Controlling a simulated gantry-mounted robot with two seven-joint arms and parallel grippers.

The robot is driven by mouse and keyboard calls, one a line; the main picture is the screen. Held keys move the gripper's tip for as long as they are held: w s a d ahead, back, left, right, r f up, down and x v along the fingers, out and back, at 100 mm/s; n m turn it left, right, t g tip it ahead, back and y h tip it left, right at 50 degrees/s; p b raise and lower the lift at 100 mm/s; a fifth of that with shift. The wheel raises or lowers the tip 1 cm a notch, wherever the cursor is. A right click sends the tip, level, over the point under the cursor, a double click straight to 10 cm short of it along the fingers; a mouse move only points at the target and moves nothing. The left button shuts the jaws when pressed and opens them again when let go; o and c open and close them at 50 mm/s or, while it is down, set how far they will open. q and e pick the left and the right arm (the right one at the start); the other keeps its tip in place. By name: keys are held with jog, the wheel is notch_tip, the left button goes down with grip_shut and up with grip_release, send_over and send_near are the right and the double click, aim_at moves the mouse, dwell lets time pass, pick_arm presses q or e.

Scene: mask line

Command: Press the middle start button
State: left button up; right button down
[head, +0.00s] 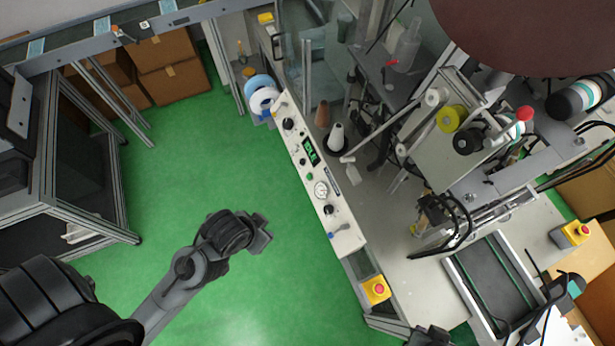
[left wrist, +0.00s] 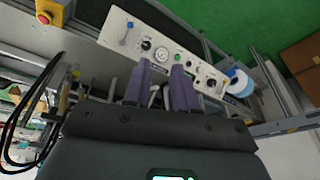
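The control panel (head: 340,222) is a long pale strip on the machine's front edge, with a display reading IDLE (head: 310,152). A small green button (head: 309,176) sits mid-panel between the display and a round gauge (head: 321,190). My left gripper (head: 264,236) is left of the panel over the green floor, apart from it. In the left wrist view its two fingers (left wrist: 162,85) are spaced apart with nothing between them, and the green button (left wrist: 178,57) shows just beyond the fingertips. A dark part at the head view's bottom edge (head: 430,336) may be my right gripper; its fingers cannot be made out.
Black knobs (head: 288,124) flank the panel's middle. A red emergency stop on a yellow box (head: 376,290) is at the panel's near end; another (head: 575,233) is far right. Blue-and-white rolls (head: 262,95) stand at the panel's far end. The green floor (head: 210,160) is clear.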

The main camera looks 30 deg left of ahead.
pick_arm(q)
grip_shut()
dwell(1.3)
